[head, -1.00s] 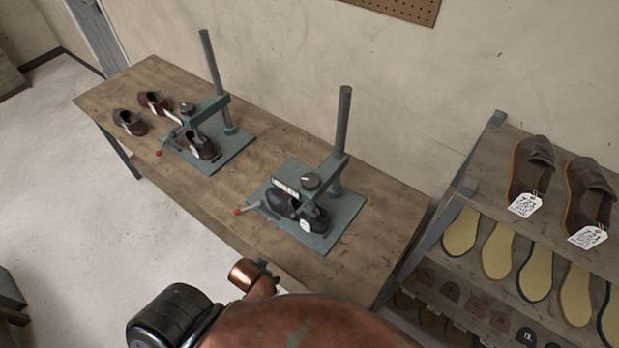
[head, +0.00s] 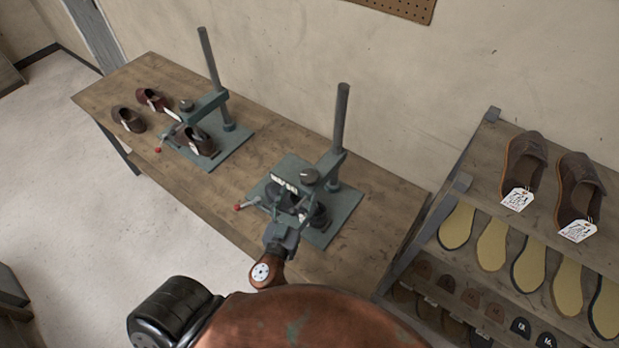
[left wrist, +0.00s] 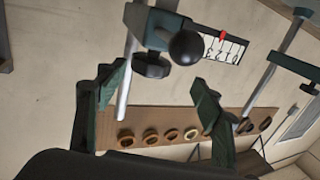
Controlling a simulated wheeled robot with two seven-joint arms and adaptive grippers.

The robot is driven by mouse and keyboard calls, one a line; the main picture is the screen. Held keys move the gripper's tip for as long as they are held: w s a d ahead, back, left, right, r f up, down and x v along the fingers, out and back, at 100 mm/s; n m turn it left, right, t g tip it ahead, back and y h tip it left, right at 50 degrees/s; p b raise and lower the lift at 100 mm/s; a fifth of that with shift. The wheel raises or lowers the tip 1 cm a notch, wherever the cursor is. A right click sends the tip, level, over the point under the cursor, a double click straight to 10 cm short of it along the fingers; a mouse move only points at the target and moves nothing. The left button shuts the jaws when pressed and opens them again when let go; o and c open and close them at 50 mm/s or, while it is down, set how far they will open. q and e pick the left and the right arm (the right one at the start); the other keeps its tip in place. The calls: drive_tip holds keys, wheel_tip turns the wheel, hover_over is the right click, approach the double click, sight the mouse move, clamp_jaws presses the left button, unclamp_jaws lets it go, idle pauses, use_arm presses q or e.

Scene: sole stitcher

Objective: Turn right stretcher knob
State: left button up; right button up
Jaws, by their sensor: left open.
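The right stretcher (head: 343,205) is a grey-green press on the workbench, with an upright post, a white scale plate and a red-tipped lever. The dark shoe (head: 319,216) under the crossbar is partly hidden by my left gripper (head: 292,212), which is at the press's near side, below the knob in the picture. In the left wrist view my left gripper (left wrist: 158,80) is open, its dark green fingers spread. A black ball (left wrist: 186,47) and the scale plate (left wrist: 222,50) show beyond them. Contact cannot be told.
A second stretcher (head: 228,140) with a brown shoe stands farther left on the workbench (head: 170,75), beside loose shoes (head: 127,119). A shelf (head: 440,222) with shoes and soles stands at the right. The bench between the presses is clear.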

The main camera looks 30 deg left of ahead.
sight(309, 178)
use_arm(q)
drive_tip(key=shift+w+d+h, duration=0.25)
drive_tip(key=shift+d+h, duration=0.05)
drive_tip(key=shift+d, duration=0.15)
drive_tip(key=shift+w+r+p, duration=0.15)
drive_tip(key=shift+w+p, duration=0.15)
drive_tip(key=shift+w, duration=0.05)
drive_tip(key=p+x, duration=0.2)
drive_tip(key=x, duration=0.4)
drive_tip(key=shift+w+a+p, duration=0.15)
drive_tip(key=shift+w+p, duration=0.2)
drive_tip(key=shift+w, duration=0.15)
drive_tip(key=shift+c, duration=0.5)
drive_tip(key=shift+c, duration=0.9)
drive_tip(key=c, duration=0.9)
